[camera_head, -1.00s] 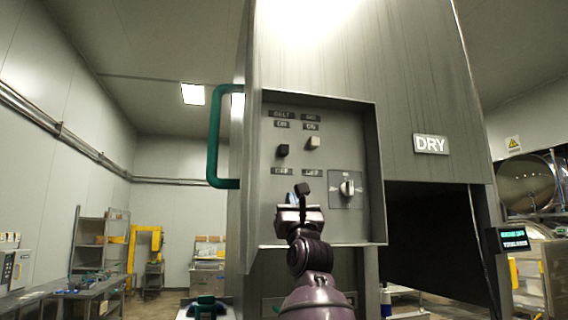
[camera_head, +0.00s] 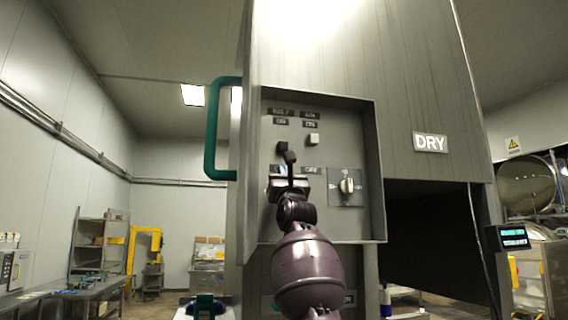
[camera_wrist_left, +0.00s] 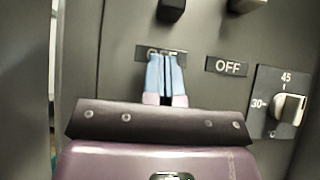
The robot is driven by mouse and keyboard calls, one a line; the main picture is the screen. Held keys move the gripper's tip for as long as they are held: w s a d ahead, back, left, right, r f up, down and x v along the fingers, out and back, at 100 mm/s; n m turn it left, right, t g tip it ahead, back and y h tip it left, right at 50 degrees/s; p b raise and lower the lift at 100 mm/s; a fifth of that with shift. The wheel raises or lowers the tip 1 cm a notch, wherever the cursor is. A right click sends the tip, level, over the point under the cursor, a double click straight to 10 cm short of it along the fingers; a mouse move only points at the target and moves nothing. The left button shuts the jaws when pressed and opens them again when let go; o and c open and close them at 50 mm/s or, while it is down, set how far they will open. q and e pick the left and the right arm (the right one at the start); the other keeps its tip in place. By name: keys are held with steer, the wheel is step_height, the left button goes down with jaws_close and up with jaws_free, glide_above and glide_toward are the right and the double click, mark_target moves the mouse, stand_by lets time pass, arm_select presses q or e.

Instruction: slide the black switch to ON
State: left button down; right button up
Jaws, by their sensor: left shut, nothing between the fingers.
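The black switch (camera_head: 282,147) is a small block on the recessed grey panel, between an upper ON label (camera_head: 280,121) and a lower OFF label. It sits a little lower than the pale switch beside it. In the left wrist view the black switch (camera_wrist_left: 171,9) shows at the top edge, partly cut off. My left gripper (camera_head: 279,170) is just below it in the head view. Its blue fingers (camera_wrist_left: 166,72) are shut and empty, in front of the left OFF label (camera_wrist_left: 150,53), with a visible gap below the switch. My right gripper is not in view.
A pale switch (camera_head: 312,140) and a rotary knob (camera_head: 346,185) are to the right on the panel. The panel's raised frame (camera_head: 374,170) surrounds them. A green handle (camera_head: 211,130) stands out at the left. A dark opening lies below the DRY sign (camera_head: 430,143).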

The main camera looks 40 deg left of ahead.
mark_target(282, 142)
arm_select(q)
step_height(282, 142, up, 4)
steer(key=shift+f, duration=0.1)
steer(key=shift+w, duration=0.1)
stand_by(0.3)
step_height(282, 142, up, 4)
steer(key=shift+f, duration=0.15)
steer(key=shift+s+r, duration=0.2)
